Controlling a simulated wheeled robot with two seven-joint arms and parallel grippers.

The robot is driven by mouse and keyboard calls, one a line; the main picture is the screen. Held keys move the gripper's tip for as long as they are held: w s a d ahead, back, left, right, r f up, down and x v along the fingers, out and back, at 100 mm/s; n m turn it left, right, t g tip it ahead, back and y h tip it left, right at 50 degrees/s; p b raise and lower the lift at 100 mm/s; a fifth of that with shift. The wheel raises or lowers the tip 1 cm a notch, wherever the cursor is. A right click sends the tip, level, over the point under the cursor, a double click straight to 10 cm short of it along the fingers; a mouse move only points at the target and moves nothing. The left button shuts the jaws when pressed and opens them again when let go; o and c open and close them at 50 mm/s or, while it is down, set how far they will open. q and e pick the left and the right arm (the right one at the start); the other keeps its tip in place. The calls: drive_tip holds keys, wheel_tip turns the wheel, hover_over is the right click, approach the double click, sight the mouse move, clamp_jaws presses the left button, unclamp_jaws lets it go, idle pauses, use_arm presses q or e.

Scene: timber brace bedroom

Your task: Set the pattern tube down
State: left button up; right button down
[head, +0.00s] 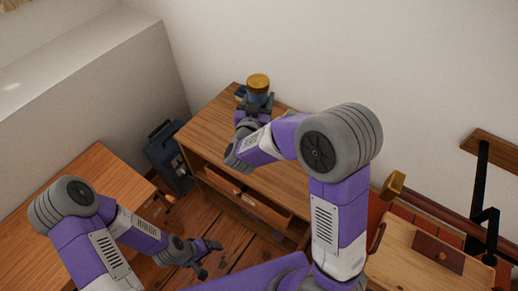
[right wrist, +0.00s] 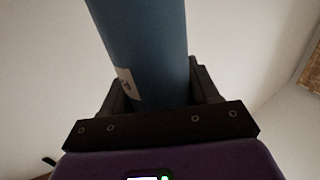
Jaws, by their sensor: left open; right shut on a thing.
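The pattern tube is blue with a gold cap (head: 258,81) and a pale label. It shows in the head view above the back of the wooden cabinet (head: 207,129). My right gripper (head: 256,104) is shut around the tube. In the right wrist view the blue tube body (right wrist: 145,45) stands between the fingers, running up out of the picture. The tube's lower end is hidden by my gripper and wrist, so I cannot tell whether it touches the cabinet top. My left gripper (head: 210,259) is open and empty, low over the plank floor.
A small dark item (head: 240,93) lies at the cabinet's back left edge. The cabinet has an open drawer (head: 250,200). A dark blue case (head: 168,158) stands left of it. A wooden table (head: 100,165) is at left, and a wooden piece with a brown plate (head: 438,252) is at right.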

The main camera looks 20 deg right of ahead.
drive_tip(key=shift+s+a+r+m+g+h, duration=0.1)
drive_tip(key=shift+s+a+m+g+h, duration=0.1)
drive_tip(key=shift+s+m+g+h, duration=0.5)
wheel_tip(320, 180, down, 10)
drive_tip(key=b, duration=0.4)
drive_tip(key=shift+w, duration=0.15)
drive_tip(key=shift+f, duration=0.2)
drive_tip(key=shift+c, duration=1.4)
unclamp_jaws()
drive_tip(key=shift+r, duration=0.1)
